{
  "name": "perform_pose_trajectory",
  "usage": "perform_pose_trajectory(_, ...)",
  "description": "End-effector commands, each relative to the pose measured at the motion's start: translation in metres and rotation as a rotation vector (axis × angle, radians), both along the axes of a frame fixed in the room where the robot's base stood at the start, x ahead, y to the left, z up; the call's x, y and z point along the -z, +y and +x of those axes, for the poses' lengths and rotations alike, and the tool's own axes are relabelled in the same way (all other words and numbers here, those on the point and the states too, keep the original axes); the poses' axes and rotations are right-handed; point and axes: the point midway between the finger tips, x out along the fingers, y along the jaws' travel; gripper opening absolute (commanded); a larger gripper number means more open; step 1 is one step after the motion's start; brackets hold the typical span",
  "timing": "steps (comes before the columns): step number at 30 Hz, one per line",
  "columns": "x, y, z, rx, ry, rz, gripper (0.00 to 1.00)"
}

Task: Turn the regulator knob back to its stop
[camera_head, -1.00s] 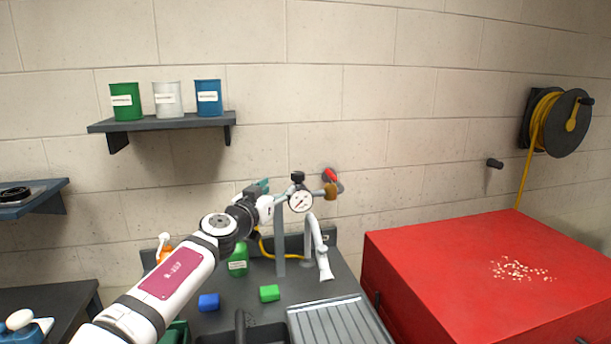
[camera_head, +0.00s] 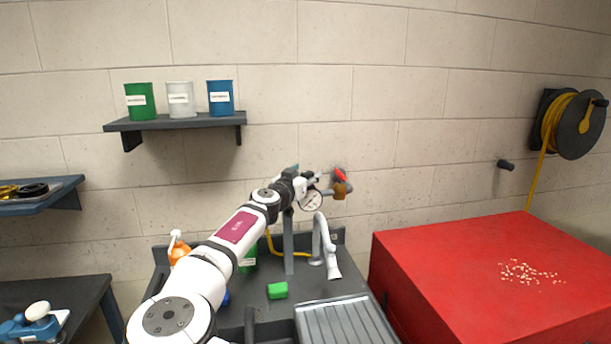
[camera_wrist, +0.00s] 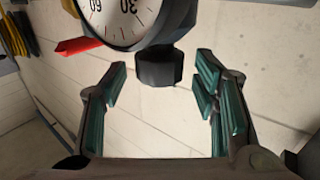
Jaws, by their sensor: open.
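The regulator has a round white gauge (camera_head: 311,200) on a pipe against the wall above the sink counter. In the wrist view the gauge dial (camera_wrist: 118,16) is at the top, partly cut off. The dark, faceted regulator knob (camera_wrist: 160,68) sticks out below the gauge, toward my gripper. My gripper (camera_wrist: 161,74) is open, with its teal-padded fingertips on the left and right of the knob. Gaps show on both sides, so the fingers are apart from it. In the head view my gripper (camera_head: 309,179) is at the regulator and largely hides the knob.
A red valve handle (camera_head: 340,175) and a brass fitting (camera_head: 340,190) are just right of the gauge. The red handle (camera_wrist: 78,46) is near the left finger in the wrist view. A white faucet (camera_head: 326,245) stands below. A shelf (camera_head: 175,123) with cans is upper left.

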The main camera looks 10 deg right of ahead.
Motion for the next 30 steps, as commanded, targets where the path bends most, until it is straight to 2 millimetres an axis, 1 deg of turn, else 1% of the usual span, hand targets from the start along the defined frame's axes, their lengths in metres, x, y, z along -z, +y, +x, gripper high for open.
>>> perform_pose_trajectory(4, 0.0001, 0.0001, -0.0002, 0.000, 0.000, 0.000, 0.55)
perform_pose_trajectory(5, 0.0001, 0.0001, -0.0002, 0.000, 0.000, 0.000, 0.48)
perform_pose_trajectory(6, 0.0000, 0.0002, -0.0002, 0.000, 0.000, 0.000, 0.39)
perform_pose_trajectory(8, 0.0000, 0.0002, -0.0002, 0.000, 0.000, 0.000, 0.25)
perform_pose_trajectory(9, 0.0000, 0.0002, -0.0002, 0.000, 0.000, 0.000, 0.16)
perform_pose_trajectory(10, 0.0000, 0.0001, -0.0003, 0.000, 0.000, 0.000, 0.09)
perform_pose_trajectory(11, 0.0000, 0.0001, -0.0003, 0.000, 0.000, 0.000, 0.06)
perform_pose_trajectory(20, -0.0007, -0.0010, -0.0018, -0.022, -0.001, 0.001, 0.05)
perform_pose_trajectory(23, -0.0016, -0.0026, -0.0034, -0.055, -0.001, 0.001, 0.05)
perform_pose_trajectory(30, -0.0036, -0.0054, -0.0063, -0.200, -0.002, 0.003, 0.05)
